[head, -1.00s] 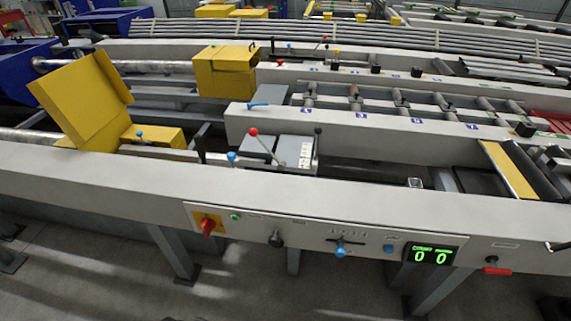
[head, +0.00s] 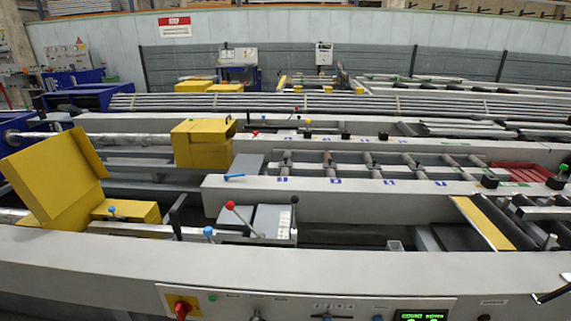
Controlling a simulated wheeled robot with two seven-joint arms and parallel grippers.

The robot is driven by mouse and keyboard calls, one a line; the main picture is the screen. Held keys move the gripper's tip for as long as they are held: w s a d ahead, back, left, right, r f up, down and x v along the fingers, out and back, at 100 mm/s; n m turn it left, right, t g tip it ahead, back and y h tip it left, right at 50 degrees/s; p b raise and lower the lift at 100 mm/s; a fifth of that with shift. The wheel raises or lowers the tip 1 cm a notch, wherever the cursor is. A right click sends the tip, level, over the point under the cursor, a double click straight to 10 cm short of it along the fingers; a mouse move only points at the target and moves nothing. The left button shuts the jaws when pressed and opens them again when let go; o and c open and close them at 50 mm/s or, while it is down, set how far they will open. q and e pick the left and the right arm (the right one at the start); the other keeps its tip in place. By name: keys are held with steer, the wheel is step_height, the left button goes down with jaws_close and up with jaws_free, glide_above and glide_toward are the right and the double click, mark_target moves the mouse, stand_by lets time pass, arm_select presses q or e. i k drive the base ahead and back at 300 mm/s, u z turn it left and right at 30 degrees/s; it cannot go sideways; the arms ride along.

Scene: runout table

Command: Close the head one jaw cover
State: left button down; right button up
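In the head view a yellow jaw cover (head: 57,178) stands raised and tilted open at the left, above a yellow housing (head: 127,211) on the near machine. A second yellow cover (head: 203,145) sits boxed over the bar on the machine line behind it and looks closed. I cannot read which head either one belongs to.
A long pale machine rail (head: 300,275) runs across the front, with a red switch (head: 181,307) and a green display (head: 421,316). Levers with a red knob (head: 230,205) and a blue knob (head: 208,231) stick up behind it. Rollers (head: 505,215) lie at right.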

mark_target(49, 176)
steer(key=u, duration=3.1)
steer(key=i, duration=4.2)
steer(key=z, duration=3.6)
